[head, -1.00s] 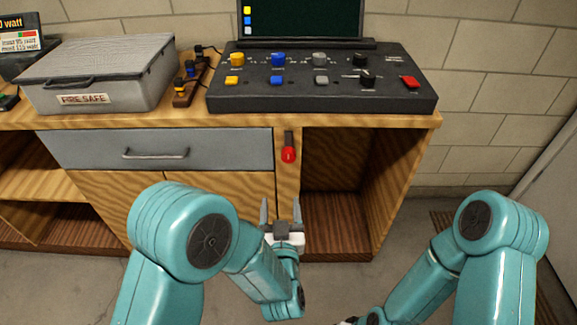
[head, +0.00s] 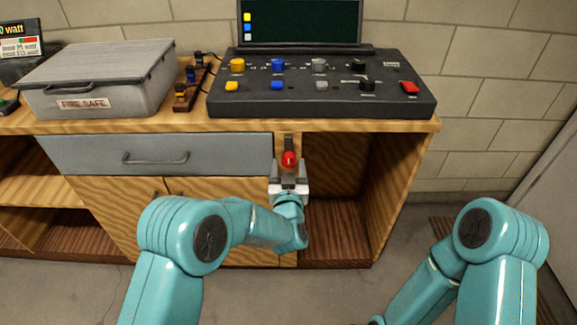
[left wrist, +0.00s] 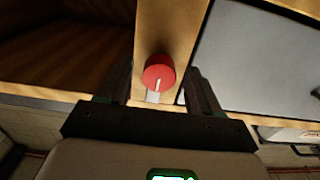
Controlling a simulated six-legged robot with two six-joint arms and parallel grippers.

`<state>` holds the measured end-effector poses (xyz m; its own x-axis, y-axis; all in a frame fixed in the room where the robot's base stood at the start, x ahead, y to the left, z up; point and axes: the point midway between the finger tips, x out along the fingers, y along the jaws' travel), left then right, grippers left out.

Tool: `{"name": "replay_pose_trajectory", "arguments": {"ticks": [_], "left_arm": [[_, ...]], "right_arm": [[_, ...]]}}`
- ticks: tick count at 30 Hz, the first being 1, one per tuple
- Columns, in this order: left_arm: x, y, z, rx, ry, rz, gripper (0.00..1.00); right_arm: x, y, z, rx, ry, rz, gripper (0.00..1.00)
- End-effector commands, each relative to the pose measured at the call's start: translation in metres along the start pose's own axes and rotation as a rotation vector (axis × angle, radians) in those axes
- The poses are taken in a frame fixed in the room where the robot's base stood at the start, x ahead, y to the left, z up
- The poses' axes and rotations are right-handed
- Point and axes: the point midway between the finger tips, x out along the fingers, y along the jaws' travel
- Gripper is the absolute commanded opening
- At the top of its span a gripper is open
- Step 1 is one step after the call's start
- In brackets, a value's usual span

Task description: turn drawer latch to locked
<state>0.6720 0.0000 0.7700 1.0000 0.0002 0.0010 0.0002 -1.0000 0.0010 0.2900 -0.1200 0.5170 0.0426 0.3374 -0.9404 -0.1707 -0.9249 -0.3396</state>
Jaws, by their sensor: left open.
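My left gripper (head: 289,170) is open at the knob, with one finger on each side. In the left wrist view my left gripper (left wrist: 163,85) has its fingers apart, with the knob between or just beyond the tips; contact cannot be told. The right arm shows at the lower right, but its gripper is out of the picture.
The drawer handle (head: 155,158) sticks out left of the latch. An open wooden compartment (head: 335,215) lies right of the post. On the bench top are a black control panel (head: 320,103) and a grey fire safe box (head: 100,80).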

Motion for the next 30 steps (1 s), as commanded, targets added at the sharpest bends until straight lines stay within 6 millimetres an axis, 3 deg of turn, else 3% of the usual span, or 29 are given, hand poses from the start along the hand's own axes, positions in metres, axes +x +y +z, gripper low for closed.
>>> {"name": "replay_pose_trajectory", "arguments": {"ticks": [11,16,17,23,30], "left_arm": [[0.007,0.0,0.0,0.001,-0.001,0.001,0.64],[0.007,0.0,0.0,0.001,-0.001,0.0,0.12],[0.007,0.0,0.0,0.001,-0.001,0.0,0.08],[0.007,0.0,0.001,-0.007,0.0,0.0,0.08],[0.007,0.001,0.004,-0.088,0.002,0.001,0.08]], "right_arm": [[0.0,0.0,0.0,0.0,0.0,0.0,0.43],[0.0,0.0,0.0,0.0,0.0,0.0,0.43],[0.0,0.0,0.0,0.0,0.0,0.0,0.43],[0.002,0.001,0.0,0.0,0.0,0.0,0.43],[0.018,0.007,0.0,0.0,0.0,0.0,0.43]]}}
